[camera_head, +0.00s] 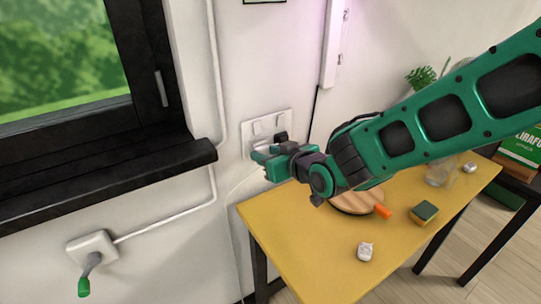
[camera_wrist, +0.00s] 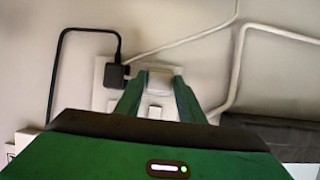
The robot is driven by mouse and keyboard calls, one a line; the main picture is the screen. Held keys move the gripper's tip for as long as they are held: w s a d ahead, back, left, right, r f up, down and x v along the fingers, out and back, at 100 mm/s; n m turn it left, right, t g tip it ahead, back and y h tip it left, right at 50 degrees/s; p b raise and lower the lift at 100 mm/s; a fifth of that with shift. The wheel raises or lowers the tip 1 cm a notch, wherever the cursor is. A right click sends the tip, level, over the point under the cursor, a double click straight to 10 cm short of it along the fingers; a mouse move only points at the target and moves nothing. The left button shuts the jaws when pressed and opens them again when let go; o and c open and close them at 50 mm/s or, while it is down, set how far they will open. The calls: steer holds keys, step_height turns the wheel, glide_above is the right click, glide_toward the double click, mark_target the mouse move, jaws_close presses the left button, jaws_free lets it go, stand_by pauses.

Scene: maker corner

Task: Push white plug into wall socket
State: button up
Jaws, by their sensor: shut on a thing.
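The wall socket plate (camera_head: 283,121) is white and sits on the wall above the table's back left corner. It also shows in the wrist view (camera_wrist: 101,98). My gripper (camera_head: 259,159) is at its lower part; in the wrist view my gripper (camera_wrist: 159,84) has both fingers on either side of a white plug (camera_wrist: 155,77). The plug is at the face of the plate, and its prongs are hidden. I cannot tell how deep it sits. In the head view the gripper hides the plug.
A black plug (camera_wrist: 115,75) with a black cable sits left of the white plug. The yellow table (camera_head: 300,255) bears a round wooden board (camera_head: 352,203), a sponge (camera_head: 424,212) and a small white item (camera_head: 365,252). A dark window sill (camera_head: 150,170) juts out at left.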

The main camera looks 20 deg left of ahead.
steer(key=shift+w+a, duration=0.2)
steer(key=o, duration=1.1)
steer(key=shift+c, duration=0.2)
steer(key=v, duration=1)
steer(key=shift+d, duration=0.3)
steer(key=shift+s+r, duration=0.1)
steer(key=shift+s, duration=0.05)
